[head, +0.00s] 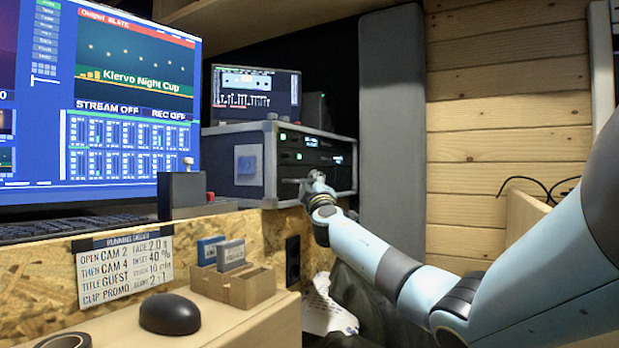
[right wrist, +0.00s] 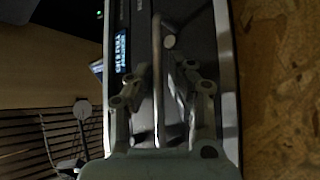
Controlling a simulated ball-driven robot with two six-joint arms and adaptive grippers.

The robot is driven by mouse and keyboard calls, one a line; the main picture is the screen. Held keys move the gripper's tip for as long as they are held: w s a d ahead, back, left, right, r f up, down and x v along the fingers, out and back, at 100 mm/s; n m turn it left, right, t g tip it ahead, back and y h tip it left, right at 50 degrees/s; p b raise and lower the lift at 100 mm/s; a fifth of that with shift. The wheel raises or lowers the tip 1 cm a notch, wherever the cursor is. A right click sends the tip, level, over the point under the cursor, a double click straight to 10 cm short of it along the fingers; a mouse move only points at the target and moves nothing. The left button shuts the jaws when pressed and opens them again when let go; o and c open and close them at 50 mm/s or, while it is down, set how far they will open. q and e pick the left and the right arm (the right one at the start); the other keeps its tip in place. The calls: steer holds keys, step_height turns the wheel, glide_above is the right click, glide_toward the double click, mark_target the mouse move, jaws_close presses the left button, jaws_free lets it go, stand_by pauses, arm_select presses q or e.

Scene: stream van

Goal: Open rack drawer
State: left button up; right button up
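The rack (head: 249,165) is a dark flight case with metal edges, standing on the chipboard counter. Its drawer (head: 342,179) is the lowest dark front, below units with small lights, and looks closed. My right gripper (head: 316,180) is at this drawer front and partly hides it. In the right wrist view, a long pale handle bar (right wrist: 158,90) runs between the two fingers of this gripper (right wrist: 168,78). The fingers stand apart, with a visible gap on the right side of the bar. My left gripper is not in view.
A small monitor (head: 256,95) stands on the rack, and a large screen (head: 108,100) is to its left. A grey panel (head: 392,120) stands right of the rack.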

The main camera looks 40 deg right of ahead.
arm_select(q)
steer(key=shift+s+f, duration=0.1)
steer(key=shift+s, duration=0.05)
arm_select(e)
steer(key=shift+w, duration=0.1)
jaws_close()
steer(key=shift+d, duration=0.1)
stand_by(0.3)
